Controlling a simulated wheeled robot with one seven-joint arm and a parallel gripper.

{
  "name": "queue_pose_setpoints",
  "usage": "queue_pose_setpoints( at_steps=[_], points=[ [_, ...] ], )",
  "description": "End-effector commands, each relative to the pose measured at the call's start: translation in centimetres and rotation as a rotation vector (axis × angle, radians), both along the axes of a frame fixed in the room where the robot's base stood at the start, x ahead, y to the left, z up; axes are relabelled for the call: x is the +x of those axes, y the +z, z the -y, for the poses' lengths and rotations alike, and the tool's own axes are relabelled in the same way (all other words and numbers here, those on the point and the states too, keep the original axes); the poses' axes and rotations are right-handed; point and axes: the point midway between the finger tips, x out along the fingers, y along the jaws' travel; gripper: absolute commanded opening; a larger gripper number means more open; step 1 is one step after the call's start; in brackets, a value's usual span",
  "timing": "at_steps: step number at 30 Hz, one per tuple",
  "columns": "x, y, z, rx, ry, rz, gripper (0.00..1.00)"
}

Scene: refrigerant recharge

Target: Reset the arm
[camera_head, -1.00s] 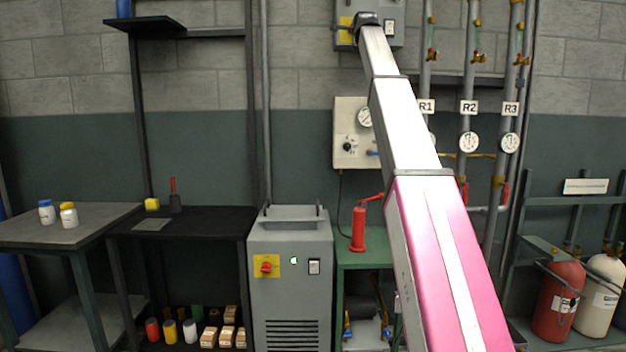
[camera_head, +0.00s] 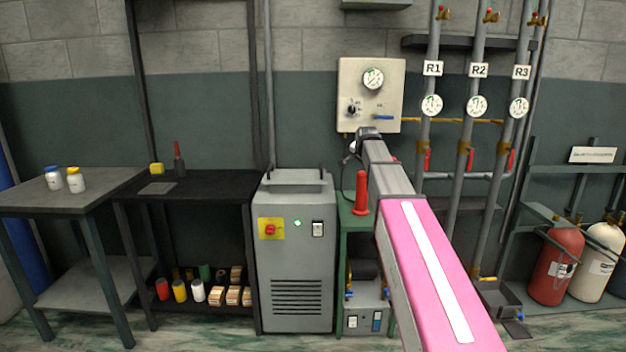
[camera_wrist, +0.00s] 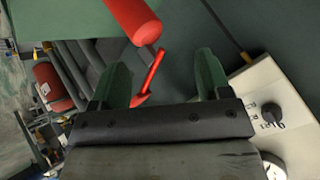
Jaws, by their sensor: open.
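My arm with its pink and silver links reaches forward in the head view. Its end (camera_head: 370,132) is just below the beige gauge panel (camera_head: 371,85) and above the green stand, with the fingers hidden there. In the wrist view, my gripper (camera_wrist: 162,76) shows two green fingers apart with no object clasped. The red hand pump (camera_head: 361,193) stands on the green stand, left of the arm. In the wrist view, a red cylinder (camera_wrist: 134,20) and a red lever (camera_wrist: 150,78) show beyond and between the fingers; contact is not apparent.
A grey machine (camera_head: 296,250) with a red knob and a green light stands left of the stand. Pipes labelled R1 (camera_head: 432,68), R2 and R3 carry gauges and valves at right. Red (camera_head: 556,265) and cream (camera_head: 597,262) cylinders stand far right. Open floor shows at bottom left.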

Motion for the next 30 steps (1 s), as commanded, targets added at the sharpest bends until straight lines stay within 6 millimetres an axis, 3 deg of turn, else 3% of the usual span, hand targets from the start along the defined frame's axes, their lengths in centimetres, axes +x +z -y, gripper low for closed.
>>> queue_pose_setpoints(
  at_steps=[1,3,8,15,24,30],
  points=[
    [-2.1,-3.1,0.0,-0.024,0.025,-0.040,0.70],
    [-4.2,-6.7,0.0,-0.058,0.066,-0.093,0.70],
    [-9.3,-14.2,0.0,-0.129,0.163,-0.209,0.70],
    [-18.1,-24.0,0.0,-0.214,0.326,-0.383,0.70],
    [-30.5,-33.3,0.0,-0.282,0.553,-0.588,0.70],
    [-37.0,-37.0,0.0,-0.299,0.681,-0.689,0.70]
  ],
)
